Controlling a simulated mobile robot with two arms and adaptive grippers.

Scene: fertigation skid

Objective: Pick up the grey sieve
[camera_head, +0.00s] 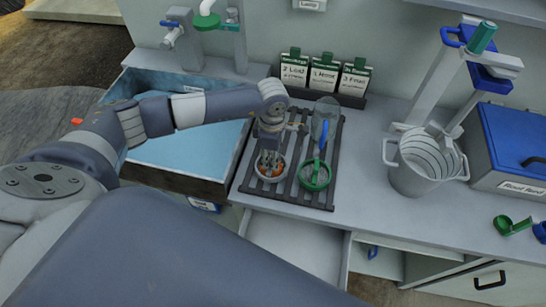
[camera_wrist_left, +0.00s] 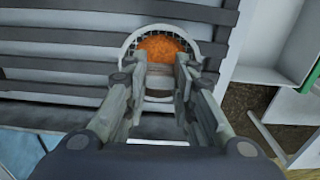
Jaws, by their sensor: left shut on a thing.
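The grey sieve (camera_head: 262,177) is a small round strainer with a pale rim and orange material in it. It is over the front left part of the dark slatted rack, and I cannot tell whether it touches the slats. My left gripper (camera_head: 270,152) reaches down onto it from above and is shut on it. In the left wrist view, the sieve's mesh and rim (camera_wrist_left: 160,35) show beyond the fingertips of my left gripper (camera_wrist_left: 165,72). The fingers hide part of its near side. My right gripper is not in view.
A green sieve (camera_head: 315,178) and a clear scoop with a blue handle (camera_head: 323,136) lie close to the right on the rack (camera_head: 321,205). A blue basin (camera_head: 190,155) is at left. Labelled packets (camera_head: 323,75) stand behind. A grey bucket (camera_head: 412,180) stands at right. An open drawer (camera_head: 295,245) is below.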

